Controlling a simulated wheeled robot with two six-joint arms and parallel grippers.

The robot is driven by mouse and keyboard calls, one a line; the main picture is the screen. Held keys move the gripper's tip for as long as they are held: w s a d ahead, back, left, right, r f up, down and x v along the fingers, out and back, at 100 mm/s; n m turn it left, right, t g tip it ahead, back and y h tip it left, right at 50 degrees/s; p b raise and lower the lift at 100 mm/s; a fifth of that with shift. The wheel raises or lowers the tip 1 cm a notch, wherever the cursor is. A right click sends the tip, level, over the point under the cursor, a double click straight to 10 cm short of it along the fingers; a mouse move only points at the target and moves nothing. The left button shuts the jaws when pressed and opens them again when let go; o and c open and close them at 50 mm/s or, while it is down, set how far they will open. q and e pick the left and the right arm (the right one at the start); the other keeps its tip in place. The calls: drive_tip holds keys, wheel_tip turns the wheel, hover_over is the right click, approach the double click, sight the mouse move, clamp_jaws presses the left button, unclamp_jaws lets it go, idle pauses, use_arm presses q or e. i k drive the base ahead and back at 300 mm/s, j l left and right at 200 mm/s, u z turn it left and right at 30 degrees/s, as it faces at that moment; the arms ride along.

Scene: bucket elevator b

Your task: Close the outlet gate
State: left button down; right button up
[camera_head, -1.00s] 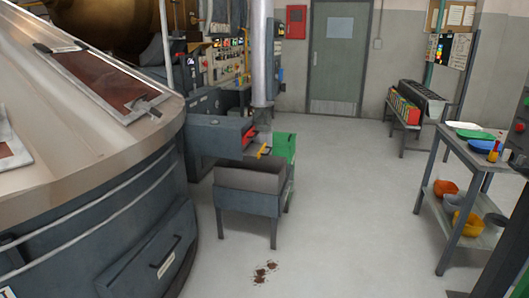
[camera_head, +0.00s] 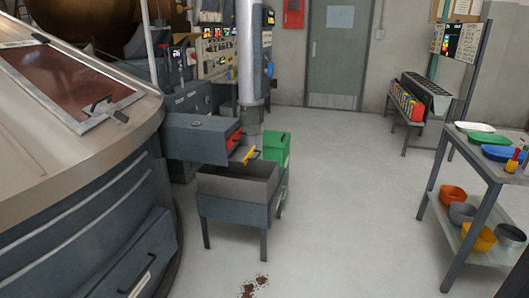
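A grey-blue outlet box (camera_head: 196,139) stands at the foot of a shiny vertical pipe (camera_head: 249,52), left of the picture's middle. A red part (camera_head: 234,137) and a yellow handle (camera_head: 249,154) show at its right end, and I take these to belong to the outlet gate. How far the gate is open is too small to tell. An open grey bin (camera_head: 238,190) on legs stands just below. Neither of my grippers is in view.
A large round vessel (camera_head: 75,180) with a hatch fills the left side. A green box (camera_head: 275,148) stands behind the bin. A shelf table (camera_head: 475,165) with trays and bowls is at right. Brown spills (camera_head: 253,286) lie on the otherwise clear floor (camera_head: 340,200).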

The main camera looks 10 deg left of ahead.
sight(242, 154)
drive_tip(key=i+l, duration=0.1)
drive_tip(key=i, duration=0.45)
drive_tip(key=i+l, duration=0.1)
drive_tip(key=i, duration=1)
drive_tip(key=l+u, duration=0.05)
